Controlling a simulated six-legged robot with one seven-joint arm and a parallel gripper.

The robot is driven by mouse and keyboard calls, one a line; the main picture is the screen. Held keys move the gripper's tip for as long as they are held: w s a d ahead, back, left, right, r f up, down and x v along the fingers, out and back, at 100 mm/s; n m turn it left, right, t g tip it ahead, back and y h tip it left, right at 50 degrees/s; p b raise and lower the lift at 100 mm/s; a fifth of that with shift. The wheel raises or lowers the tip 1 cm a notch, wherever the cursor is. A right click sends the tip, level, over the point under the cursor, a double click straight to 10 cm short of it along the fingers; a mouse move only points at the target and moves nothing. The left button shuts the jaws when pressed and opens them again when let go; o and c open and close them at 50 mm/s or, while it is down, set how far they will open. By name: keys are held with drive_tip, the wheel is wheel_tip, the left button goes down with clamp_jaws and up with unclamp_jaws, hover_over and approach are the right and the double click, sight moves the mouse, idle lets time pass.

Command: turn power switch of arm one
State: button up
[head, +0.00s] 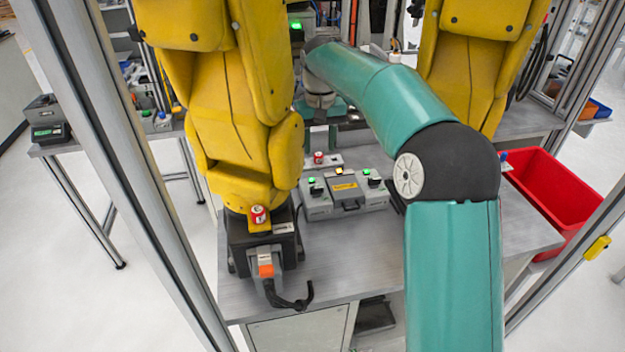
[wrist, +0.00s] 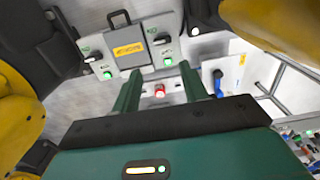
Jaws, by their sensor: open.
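A grey control box (head: 345,207) stands on the table between two yellow arms. It carries a yellow label (head: 346,186), and a small black switch with a lit green lamp sits on each side, the left switch (head: 316,189) and the right switch (head: 374,181). In the wrist view the box is upside down, with one switch module (wrist: 92,57) at left and another (wrist: 161,40) at right. Which belongs to arm one I cannot tell. My gripper (wrist: 159,70) is open and empty, its two dark green fingers apart, pointing toward the box. In the head view my arm largely hides it.
A red button (head: 318,157) sits behind the box; it also shows between my fingers in the wrist view (wrist: 160,91). The yellow arms (head: 232,100) and (head: 470,70) stand close on both sides. A red bin (head: 560,205) is at right. Metal posts frame the cell.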

sight(317, 188)
drive_tip(key=f, duration=1.3)
drive_tip(key=shift+a+f, duration=0.25)
drive_tip(key=shift+f, duration=0.1)
drive_tip(key=shift+s, duration=0.1)
drive_tip(key=shift+c, duration=0.4)
drive_tip(key=c, duration=0.6)
